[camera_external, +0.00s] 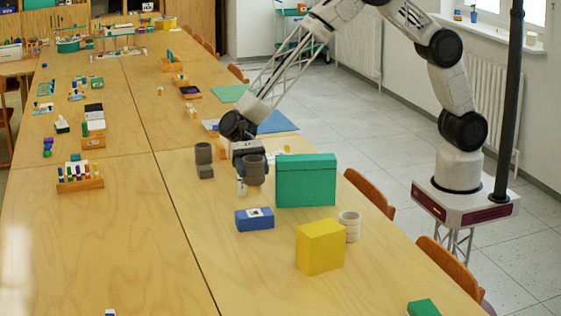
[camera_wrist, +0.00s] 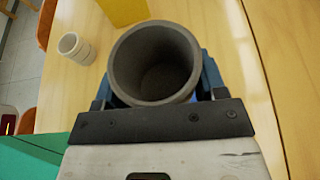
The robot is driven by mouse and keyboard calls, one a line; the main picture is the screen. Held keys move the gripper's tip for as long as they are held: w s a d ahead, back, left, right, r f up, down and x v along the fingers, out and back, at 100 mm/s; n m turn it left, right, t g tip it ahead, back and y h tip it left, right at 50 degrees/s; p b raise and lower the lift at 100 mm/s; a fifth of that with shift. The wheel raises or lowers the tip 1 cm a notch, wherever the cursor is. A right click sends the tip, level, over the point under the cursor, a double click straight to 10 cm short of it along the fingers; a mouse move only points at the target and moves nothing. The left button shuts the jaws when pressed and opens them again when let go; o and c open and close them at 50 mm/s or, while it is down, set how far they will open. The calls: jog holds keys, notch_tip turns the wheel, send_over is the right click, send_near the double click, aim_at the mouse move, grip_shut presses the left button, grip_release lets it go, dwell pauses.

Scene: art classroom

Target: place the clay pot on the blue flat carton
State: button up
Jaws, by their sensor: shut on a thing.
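The clay pot (camera_external: 254,171) is a dark grey open cylinder. My gripper (camera_external: 249,158) is shut on it and holds it upright above the table, behind the carton. In the wrist view the pot (camera_wrist: 153,62) sits between the blue fingers of my gripper (camera_wrist: 160,82), with its open mouth facing the camera. The blue flat carton (camera_external: 254,220) lies on the table in front of the pot, with a small pale label on top. The pot is apart from the carton. In the wrist view the carton is largely hidden behind the pot and gripper.
A tall green box (camera_external: 306,181) stands right of the pot. A yellow box (camera_external: 320,247) and a white ribbed cup (camera_external: 350,226) stand right of the carton. Another dark grey cylinder (camera_external: 204,154) stands left of my gripper. The table (camera_external: 120,235) is clear left of the carton.

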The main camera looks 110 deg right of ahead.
jog(key=shift+f, duration=3.05)
jog(key=shift+f, duration=1.85)
jog(key=shift+f, duration=0.2)
jog(key=o, duration=1)
jog(key=shift+r, duration=0.2)
jog(key=v, duration=1.2)
